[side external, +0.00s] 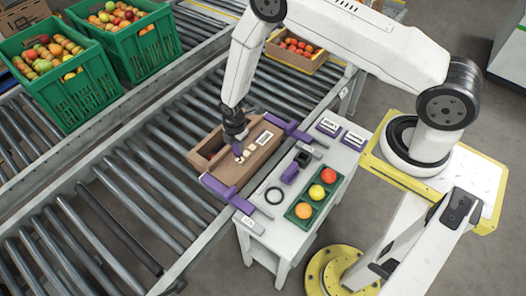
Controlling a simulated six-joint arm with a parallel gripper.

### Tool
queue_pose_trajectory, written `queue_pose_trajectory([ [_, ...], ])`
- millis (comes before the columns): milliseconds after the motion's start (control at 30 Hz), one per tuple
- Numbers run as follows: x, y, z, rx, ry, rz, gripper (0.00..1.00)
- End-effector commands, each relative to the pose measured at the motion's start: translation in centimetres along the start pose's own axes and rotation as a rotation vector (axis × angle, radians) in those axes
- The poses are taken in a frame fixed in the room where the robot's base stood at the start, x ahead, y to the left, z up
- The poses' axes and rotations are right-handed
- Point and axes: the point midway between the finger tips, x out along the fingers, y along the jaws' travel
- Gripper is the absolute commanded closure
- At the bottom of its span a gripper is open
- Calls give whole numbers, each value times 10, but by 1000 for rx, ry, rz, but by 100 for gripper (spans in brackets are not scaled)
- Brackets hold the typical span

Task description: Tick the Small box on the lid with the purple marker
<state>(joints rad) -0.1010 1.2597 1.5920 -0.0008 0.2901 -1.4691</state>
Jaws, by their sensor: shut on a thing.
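A brown cardboard box (259,162) sits on the roller conveyor at the centre, its lid carrying white printed patches (250,147). My gripper (238,142) points down over the lid and is shut on the purple marker (237,149). The marker's lower end is at or just above the lid, close to a white patch; I cannot tell whether it touches. The printing is too small to read, so I cannot tell which patch is the Small box or whether it bears a mark.
Purple clamps stand at the carton's front (222,186) and right (288,128).

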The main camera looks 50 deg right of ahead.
Motion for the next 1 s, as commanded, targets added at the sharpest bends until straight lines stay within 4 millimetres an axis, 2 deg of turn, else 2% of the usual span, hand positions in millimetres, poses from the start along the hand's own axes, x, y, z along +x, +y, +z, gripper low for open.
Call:
queue_pose_trajectory([
  [500, -28, 1, 0, 0, 0, 2, 100],
  [1000, -30, 0, 0, 0, 0, 1, 100],
])
